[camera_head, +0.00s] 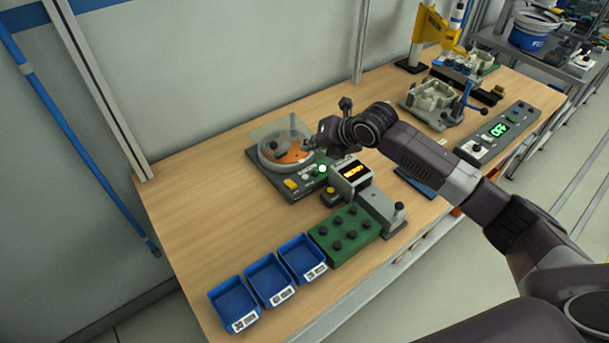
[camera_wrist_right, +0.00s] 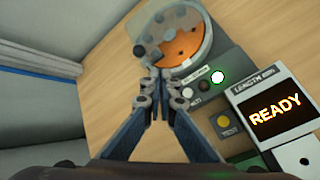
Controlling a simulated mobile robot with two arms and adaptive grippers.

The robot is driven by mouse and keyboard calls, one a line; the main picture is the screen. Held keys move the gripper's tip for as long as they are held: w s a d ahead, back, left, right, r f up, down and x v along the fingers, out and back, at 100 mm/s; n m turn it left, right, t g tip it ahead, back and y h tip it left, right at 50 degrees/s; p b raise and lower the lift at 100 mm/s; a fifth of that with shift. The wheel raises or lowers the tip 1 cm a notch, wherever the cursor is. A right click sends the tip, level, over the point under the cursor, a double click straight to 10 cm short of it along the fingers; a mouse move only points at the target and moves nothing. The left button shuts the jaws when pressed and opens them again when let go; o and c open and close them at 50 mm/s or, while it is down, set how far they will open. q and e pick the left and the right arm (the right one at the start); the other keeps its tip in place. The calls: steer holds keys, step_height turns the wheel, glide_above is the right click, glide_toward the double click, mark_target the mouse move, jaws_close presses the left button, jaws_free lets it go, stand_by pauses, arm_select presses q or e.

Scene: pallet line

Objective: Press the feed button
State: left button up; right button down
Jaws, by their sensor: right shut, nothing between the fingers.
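The feeder unit (camera_head: 300,185) is a dark grey-green base with a round orange bowl (camera_head: 285,152) under a clear cover. On its panel a round button glows white-green (camera_head: 322,168); it also shows in the right wrist view (camera_wrist_right: 217,77). A smaller pale button (camera_wrist_right: 187,92) sits beside it, with small labels I cannot read surely. My right gripper (camera_head: 312,144) is shut and empty; in the wrist view its fingertips (camera_wrist_right: 157,73) appear at the panel's edge by the bowl, left of the lit button. I cannot tell whether they touch anything. My left gripper is out of view.
A display box (camera_head: 352,174) reading READY in the wrist view stands right of the panel, with a yellow button (camera_wrist_right: 225,122) beside it. A green block (camera_head: 333,252) with black knobs and blue bins (camera_head: 234,301) are in front. The table's left part is bare wood (camera_head: 190,190).

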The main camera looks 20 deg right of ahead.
steer(key=f+b, duration=0.1)
steer(key=f, duration=0.1)
steer(key=f+b, duration=0.1)
steer(key=b, duration=0.1)
steer(key=shift+w+a+f, duration=0.1)
steer(key=shift+w+f, duration=0.1)
steer(key=shift+f, duration=0.15)
steer(key=b, duration=0.4)
glide_above(307, 177)
step_height(307, 177, down, 4)
steer(key=shift+f, duration=0.25)
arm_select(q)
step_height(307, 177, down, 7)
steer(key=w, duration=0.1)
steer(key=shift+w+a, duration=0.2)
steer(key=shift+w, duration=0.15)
arm_select(e)
steer(key=shift+s+f, duration=0.1)
steer(key=shift+f, duration=0.3)
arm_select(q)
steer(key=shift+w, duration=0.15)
arm_select(e)
steer(key=shift+f, duration=0.1)
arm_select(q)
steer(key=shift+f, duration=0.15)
arm_select(e)
steer(key=shift+f, duration=0.35)
